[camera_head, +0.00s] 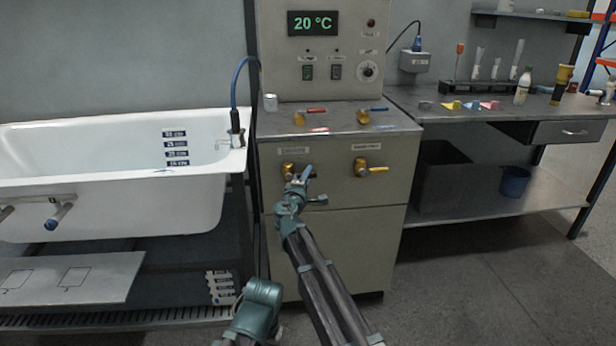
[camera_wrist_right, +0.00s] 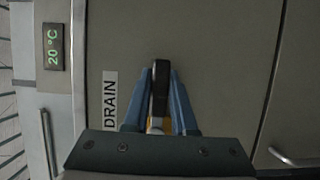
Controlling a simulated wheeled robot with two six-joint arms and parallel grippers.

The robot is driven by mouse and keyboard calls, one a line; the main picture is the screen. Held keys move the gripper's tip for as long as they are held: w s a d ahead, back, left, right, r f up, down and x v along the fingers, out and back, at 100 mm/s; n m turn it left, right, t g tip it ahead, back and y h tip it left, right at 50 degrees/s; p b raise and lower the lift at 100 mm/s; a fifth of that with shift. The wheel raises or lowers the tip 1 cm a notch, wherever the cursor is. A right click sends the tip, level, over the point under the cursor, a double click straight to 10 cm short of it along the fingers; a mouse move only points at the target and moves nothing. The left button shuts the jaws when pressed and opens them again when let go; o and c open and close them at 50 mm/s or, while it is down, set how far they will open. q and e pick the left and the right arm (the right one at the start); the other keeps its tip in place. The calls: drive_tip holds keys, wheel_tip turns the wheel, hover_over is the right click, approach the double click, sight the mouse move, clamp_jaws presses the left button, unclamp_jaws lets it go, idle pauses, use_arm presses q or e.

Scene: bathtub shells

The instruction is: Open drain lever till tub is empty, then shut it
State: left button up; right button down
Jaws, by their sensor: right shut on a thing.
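The white bathtub (camera_head: 110,190) stands at the left of the head view, with a column of dark level labels (camera_head: 176,147) on its inner wall. I cannot tell how much water is in it. The drain valve (camera_head: 288,170) is a brass fitting on the cabinet front. My right gripper (camera_head: 303,178) is at it. In the right wrist view the blue fingers (camera_wrist_right: 161,100) are shut on the drain lever (camera_wrist_right: 160,80), whose dark end shows between them beside the DRAIN label (camera_wrist_right: 110,97). The gripper hides much of the lever in the head view. My left gripper is not seen.
A second valve with a yellow lever (camera_head: 376,169) sits right of the drain valve. Red and blue levers (camera_head: 315,110) are on the cabinet top. The display (camera_head: 313,23) reads 20 °C. A bench (camera_head: 455,103) with bottles and tubes stands at the right. Open floor lies in front.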

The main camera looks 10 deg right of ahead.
drive_tip(key=shift+f, duration=0.1)
idle(0.5)
drive_tip(key=a+f+m+g+y+p, duration=0.2)
drive_tip(key=a+f+m+y, duration=0.4)
drive_tip(key=m, duration=0.7)
drive_tip(key=shift+s+m+g+y, duration=0.15)
drive_tip(key=shift+m+g+y, duration=0.2)
drive_tip(key=shift+g, duration=0.35)
drive_tip(key=shift+a, duration=0.15)
idle(0.4)
drive_tip(key=c, duration=0.7)
unclamp_jaws()
